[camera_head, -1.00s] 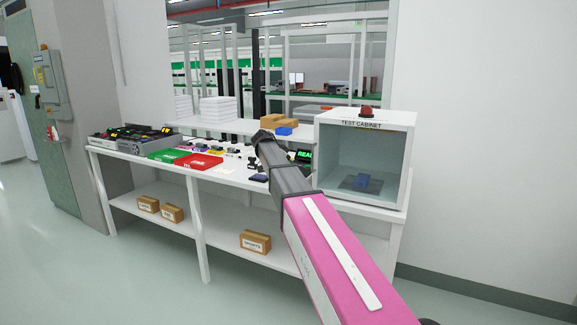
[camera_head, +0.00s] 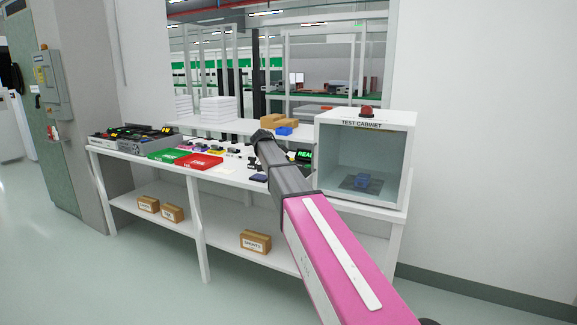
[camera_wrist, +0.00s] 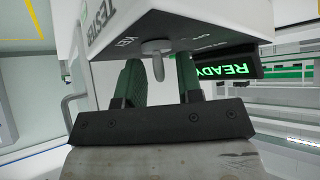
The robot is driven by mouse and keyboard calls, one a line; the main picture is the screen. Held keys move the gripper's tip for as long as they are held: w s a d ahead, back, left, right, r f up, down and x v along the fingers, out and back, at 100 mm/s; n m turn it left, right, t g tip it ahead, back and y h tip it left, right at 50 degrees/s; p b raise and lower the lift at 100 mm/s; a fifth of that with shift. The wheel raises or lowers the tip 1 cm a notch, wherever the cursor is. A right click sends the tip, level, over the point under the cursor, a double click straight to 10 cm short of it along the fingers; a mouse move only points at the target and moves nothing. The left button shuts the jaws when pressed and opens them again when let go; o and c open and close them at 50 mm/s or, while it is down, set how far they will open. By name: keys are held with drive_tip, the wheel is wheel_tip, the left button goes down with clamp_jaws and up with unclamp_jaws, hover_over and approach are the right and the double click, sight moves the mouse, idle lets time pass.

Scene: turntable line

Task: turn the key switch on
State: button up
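In the wrist view the key switch (camera_wrist: 157,58) is a grey key on a round base on the white tester box (camera_wrist: 205,22), under the word KEY. My gripper (camera_wrist: 160,80) has its two dark fingers apart, one on each side of the key. Gaps show between the key and the fingers, so it looks open and not clamped. A green READY display (camera_wrist: 225,68) is lit beside the box. In the head view the READY display (camera_head: 304,155) shows partly behind my arm. There the key and my fingertips are hidden or too small to tell.
Red (camera_head: 200,161) and green (camera_head: 168,154) trays lie on the bench at the left. The floor in front is clear.

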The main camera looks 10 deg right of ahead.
drive_tip(key=v, duration=1)
drive_tip(key=shift+a+r, duration=0.3)
